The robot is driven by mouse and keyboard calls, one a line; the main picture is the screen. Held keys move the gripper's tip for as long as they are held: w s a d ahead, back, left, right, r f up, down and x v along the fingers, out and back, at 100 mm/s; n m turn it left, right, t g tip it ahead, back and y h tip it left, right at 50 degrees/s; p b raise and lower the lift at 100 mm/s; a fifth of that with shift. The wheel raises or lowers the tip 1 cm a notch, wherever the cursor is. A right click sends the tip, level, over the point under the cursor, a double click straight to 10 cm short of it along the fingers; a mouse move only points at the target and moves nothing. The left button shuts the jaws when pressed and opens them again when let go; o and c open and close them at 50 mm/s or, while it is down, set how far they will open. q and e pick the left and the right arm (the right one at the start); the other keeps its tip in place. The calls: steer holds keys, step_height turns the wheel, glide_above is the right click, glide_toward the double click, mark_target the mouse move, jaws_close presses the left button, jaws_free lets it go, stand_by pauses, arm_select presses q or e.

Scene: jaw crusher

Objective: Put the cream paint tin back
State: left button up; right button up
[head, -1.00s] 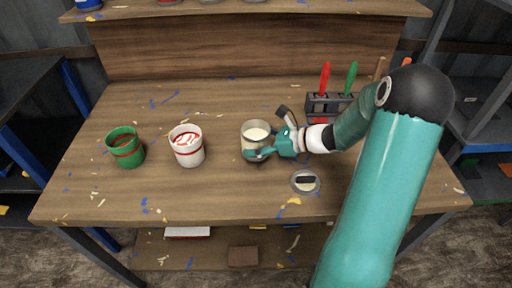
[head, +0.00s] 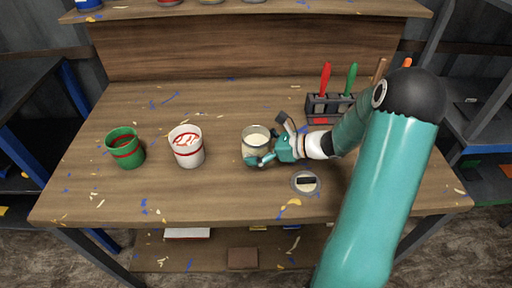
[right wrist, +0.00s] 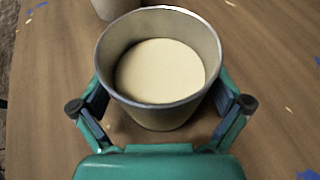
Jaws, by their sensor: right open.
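The cream paint tin (head: 251,150) stands upright on the workbench, open at the top with cream paint inside. In the right wrist view the tin (right wrist: 160,114) sits between my right gripper's (right wrist: 161,104) fingers. The fingers are spread on either side of it, with gaps at its walls. In the head view my right gripper (head: 268,144) reaches the tin from the right and is open around it. My left gripper is not in view.
A white pot with red marks (head: 187,147) and a green pot (head: 125,149) stand to the left. A round disc with a dark bar (head: 305,183) lies right of the tin, near the front. A tool rack (head: 325,108) stands behind. A shelf (head: 250,10) runs above.

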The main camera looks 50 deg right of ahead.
steer(key=v, duration=1.2)
steer(key=shift+r, duration=0.15)
